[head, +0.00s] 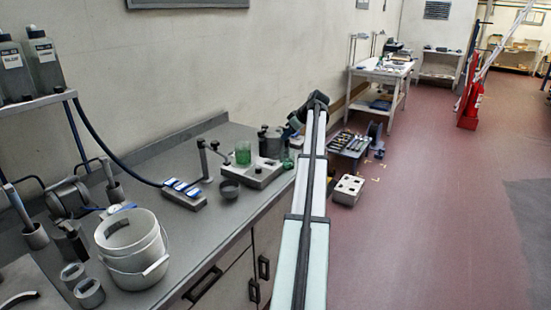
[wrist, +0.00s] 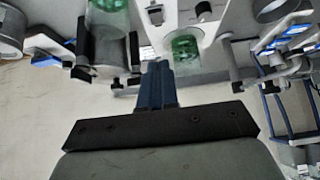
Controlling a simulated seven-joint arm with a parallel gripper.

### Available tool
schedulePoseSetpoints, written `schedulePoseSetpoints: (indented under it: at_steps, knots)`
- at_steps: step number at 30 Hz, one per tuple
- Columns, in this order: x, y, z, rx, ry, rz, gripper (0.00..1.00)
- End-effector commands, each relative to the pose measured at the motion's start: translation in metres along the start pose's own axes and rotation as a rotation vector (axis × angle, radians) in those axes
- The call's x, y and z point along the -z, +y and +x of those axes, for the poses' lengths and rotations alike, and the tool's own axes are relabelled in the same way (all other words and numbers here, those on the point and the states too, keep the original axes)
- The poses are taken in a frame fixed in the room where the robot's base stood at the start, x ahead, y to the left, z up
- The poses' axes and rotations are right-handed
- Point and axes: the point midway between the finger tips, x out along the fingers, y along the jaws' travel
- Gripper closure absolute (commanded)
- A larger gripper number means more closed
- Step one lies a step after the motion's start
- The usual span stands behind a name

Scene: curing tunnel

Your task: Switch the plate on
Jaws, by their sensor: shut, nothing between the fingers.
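The plate (head: 266,178) is a pale, low box on the grey bench in the head view, with small dark controls on it. Green glassware (head: 243,153) stands at it. In the wrist view, a pale body with dark knobs, which looks like the plate (wrist: 180,14), shows at the top, and a green beaker (wrist: 186,50) is close to the fingers. My gripper (wrist: 157,66) is shut and empty, with its blue-grey fingers together pointing at that pale body. I cannot tell whether they touch it. The fingertips are not clear in the head view. The switch state cannot be read.
A white bucket (head: 132,245) and metal cups stand at the front left of the bench. A rack with blue-topped items (head: 184,193) and a small dark bowl (head: 229,188) are left of the plate. Bottles (head: 43,62) stand on a shelf. Red floor is open at right.

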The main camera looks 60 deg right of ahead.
Motion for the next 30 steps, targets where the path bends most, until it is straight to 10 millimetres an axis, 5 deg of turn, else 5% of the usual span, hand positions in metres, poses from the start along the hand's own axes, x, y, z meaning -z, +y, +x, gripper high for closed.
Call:
schedulePoseSetpoints:
  at_steps: [10,26,30]
  knots:
    - [-0.001,0.001,0.016,-0.001,-0.001,0.002,1.0]
    - [-0.001,0.001,0.105,-0.001,-0.001,0.002,1.0]
    - [-0.017,0.0,0.117,-0.001,-0.002,0.004,1.0]
